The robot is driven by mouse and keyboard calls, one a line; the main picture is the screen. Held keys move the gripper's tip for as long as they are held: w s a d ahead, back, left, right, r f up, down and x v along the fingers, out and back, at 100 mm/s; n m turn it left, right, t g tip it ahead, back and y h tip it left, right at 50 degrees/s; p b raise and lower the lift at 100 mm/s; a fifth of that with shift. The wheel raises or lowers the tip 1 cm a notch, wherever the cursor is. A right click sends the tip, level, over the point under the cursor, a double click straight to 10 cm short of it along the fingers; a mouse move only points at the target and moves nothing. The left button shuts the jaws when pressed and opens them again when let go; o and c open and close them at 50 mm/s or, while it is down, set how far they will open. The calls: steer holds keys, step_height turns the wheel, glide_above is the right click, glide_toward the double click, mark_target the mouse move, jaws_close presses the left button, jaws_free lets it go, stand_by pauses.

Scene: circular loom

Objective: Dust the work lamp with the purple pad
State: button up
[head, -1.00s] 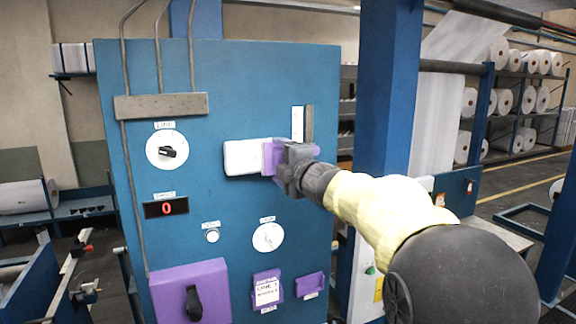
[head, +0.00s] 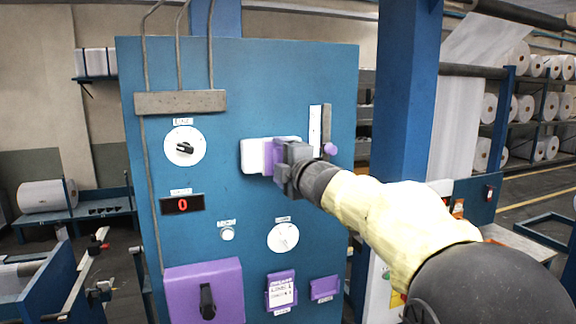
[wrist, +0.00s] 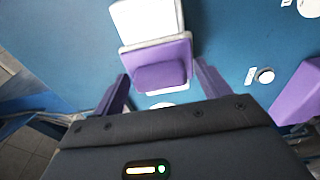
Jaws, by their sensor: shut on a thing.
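The work lamp, seemingly the white rectangular block (head: 254,157), is on the upper middle of the blue cabinet front. It also shows in the wrist view (wrist: 146,20). My gripper (head: 282,162) is shut on the purple pad (head: 267,155) and holds it in front of the lamp's middle. In the wrist view the pad (wrist: 160,62) lies between my fingers and overlaps the lamp's near part. Whether the pad touches the lamp cannot be told. Part of the lamp is hidden behind pad and gripper.
A slot with a purple knob (head: 330,148) is just right of the lamp. Dials (head: 185,147), a red display (head: 181,204), a purple switch box (head: 204,290) and purple holders (head: 281,291) are on the cabinet. A blue post (head: 405,90) stands to the right.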

steer(key=shift+a, duration=0.1)
steer(key=shift+s+a+b, duration=0.25)
steer(key=shift+a+b, duration=0.2)
steer(key=shift+a, duration=0.35)
steer(key=shift+s+a+b, duration=0.2)
steer(key=shift+a+b, duration=0.2)
steer(key=shift+a, duration=0.35)
steer(key=shift+s+a+b, duration=0.25)
steer(key=shift+a+b, duration=0.25)
steer(key=shift+a, duration=0.3)
steer(key=shift+s+a+b, duration=0.2)
steer(key=shift+a+b, duration=0.3)
steer(key=shift+a, duration=0.3)
steer(key=shift+s, duration=0.1)
steer(key=shift+a+b+v, duration=0.15)
steer(key=shift+b+v, duration=0.05)
steer(key=shift+v, duration=1.25)
steer(key=shift+a+b+v, duration=0.15)
steer(key=shift+v, duration=1.3)
steer(key=shift+s, duration=0.1)
